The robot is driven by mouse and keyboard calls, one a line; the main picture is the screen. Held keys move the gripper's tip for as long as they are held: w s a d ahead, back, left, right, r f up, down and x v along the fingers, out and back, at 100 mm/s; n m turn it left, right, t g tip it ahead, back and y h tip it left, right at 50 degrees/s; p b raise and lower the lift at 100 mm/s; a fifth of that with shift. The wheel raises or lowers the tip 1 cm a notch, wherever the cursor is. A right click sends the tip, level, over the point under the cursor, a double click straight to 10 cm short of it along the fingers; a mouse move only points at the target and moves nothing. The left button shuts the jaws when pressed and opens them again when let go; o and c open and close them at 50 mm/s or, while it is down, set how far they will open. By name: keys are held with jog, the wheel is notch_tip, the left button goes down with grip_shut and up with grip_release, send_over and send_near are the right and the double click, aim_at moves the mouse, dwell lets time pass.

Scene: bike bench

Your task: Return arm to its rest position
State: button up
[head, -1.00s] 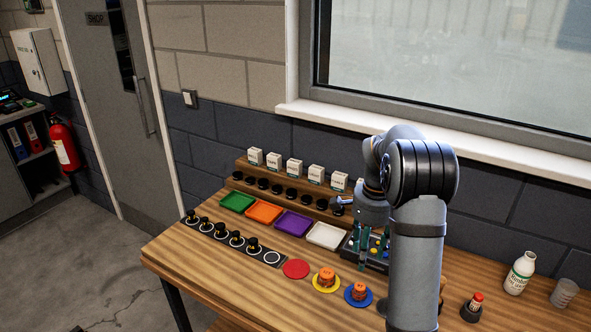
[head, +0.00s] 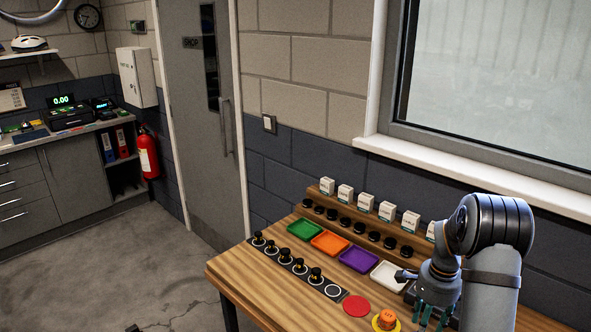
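My gripper (head: 432,316) hangs at the lower right of the head view, fingers pointing down over the right part of the wooden bench (head: 262,291). Its teal fingers look apart, with nothing seen between them. My arm is bent, with its dark, rounded joint above the gripper. The arm hides part of the bench's right side.
Green (head: 305,229), orange (head: 329,243), purple (head: 359,258) and white (head: 388,276) trays line the bench, left of my gripper. Small boxes stand on a riser behind. Black-knobbed pieces sit on a front strip. A red disc (head: 356,306) lies nearby.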

jog(key=shift+w+r, duration=0.1)
jog(key=shift+r, duration=0.1)
dwell(0.3)
